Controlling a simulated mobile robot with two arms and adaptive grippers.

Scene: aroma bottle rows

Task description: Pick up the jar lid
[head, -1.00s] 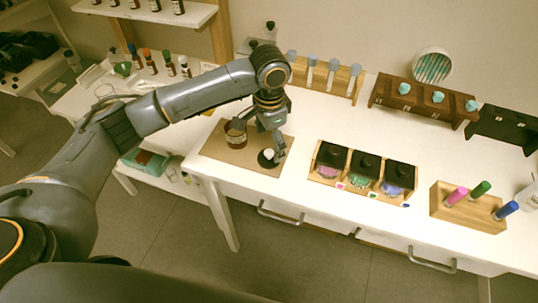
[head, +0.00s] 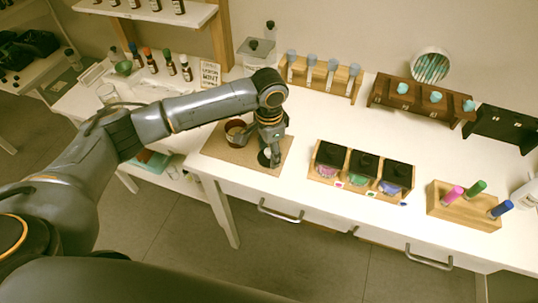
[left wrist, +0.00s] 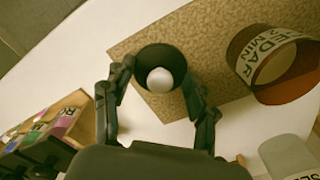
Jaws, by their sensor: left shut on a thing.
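The jar lid (left wrist: 160,58) is round and black with a pale knob (left wrist: 159,80) in its middle. In the head view the lid (head: 264,158) shows at the front part of the brown mat (head: 221,148), partly hidden by my gripper. My left gripper (head: 271,152) points down and is shut on the lid, one finger on each side of it in the left wrist view (left wrist: 158,84). I cannot tell whether the lid touches the mat. The open amber jar (head: 234,132) stands on the mat left of the gripper; its label reads CEDAR in the left wrist view (left wrist: 270,60). My right gripper is not in view.
A wooden holder with several black-lidded compartments (head: 360,165) stands right of the mat on the white table (head: 325,118). A wooden block with coloured sticks (head: 462,207) is farther right. A vial rack (head: 320,80) stands behind. Bare table separates mat and holder.

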